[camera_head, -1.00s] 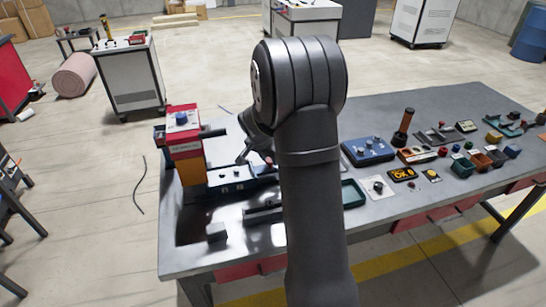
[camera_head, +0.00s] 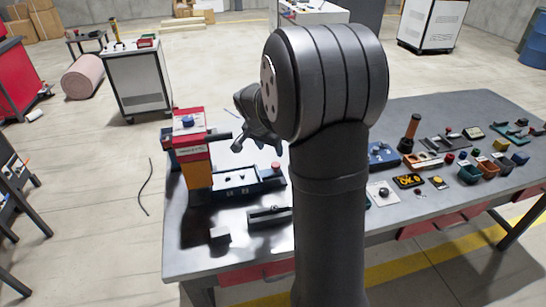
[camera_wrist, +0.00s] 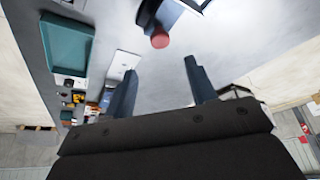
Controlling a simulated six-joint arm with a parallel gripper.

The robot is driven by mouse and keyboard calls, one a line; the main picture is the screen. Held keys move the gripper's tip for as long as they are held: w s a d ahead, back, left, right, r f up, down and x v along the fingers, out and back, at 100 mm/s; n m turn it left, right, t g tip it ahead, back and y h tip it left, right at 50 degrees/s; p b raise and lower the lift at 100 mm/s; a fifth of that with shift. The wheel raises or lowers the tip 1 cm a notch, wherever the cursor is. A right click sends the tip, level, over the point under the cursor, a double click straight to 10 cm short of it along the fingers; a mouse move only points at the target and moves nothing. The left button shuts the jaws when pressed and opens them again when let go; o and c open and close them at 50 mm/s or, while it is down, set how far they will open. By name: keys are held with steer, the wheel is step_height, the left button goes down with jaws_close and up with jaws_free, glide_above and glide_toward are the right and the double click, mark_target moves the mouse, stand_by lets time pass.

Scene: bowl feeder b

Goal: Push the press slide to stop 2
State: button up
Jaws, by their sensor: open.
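The press (camera_head: 194,150), a red and orange column, stands at the left end of the grey table. Its blue slide rail (camera_head: 240,186) runs right from the column's foot, with small white marks on its front. A red knob (camera_head: 275,166) sits at the rail's right end; it also shows at the top of the wrist view (camera_wrist: 160,40). My gripper (camera_head: 257,147) is open and empty, above and apart from the rail and close to the knob. Its two fingers show in the wrist view (camera_wrist: 161,68). I cannot read which mark is stop 2.
A grey block (camera_head: 219,235) and a dark slotted fixture (camera_head: 268,219) lie in front of the rail. A blue box (camera_head: 382,156), an orange-handled tool (camera_head: 410,133) and small bins (camera_head: 468,175) stand on the right. My arm hides the table's middle.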

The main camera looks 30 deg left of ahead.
steer(key=v, duration=0.8)
steer(key=w+r+g, duration=0.1)
steer(key=w+g, duration=0.3)
steer(key=w, duration=0.3)
step_height(320, 180, down, 17)
steer(key=shift+w+f, duration=0.1)
stand_by(0.3)
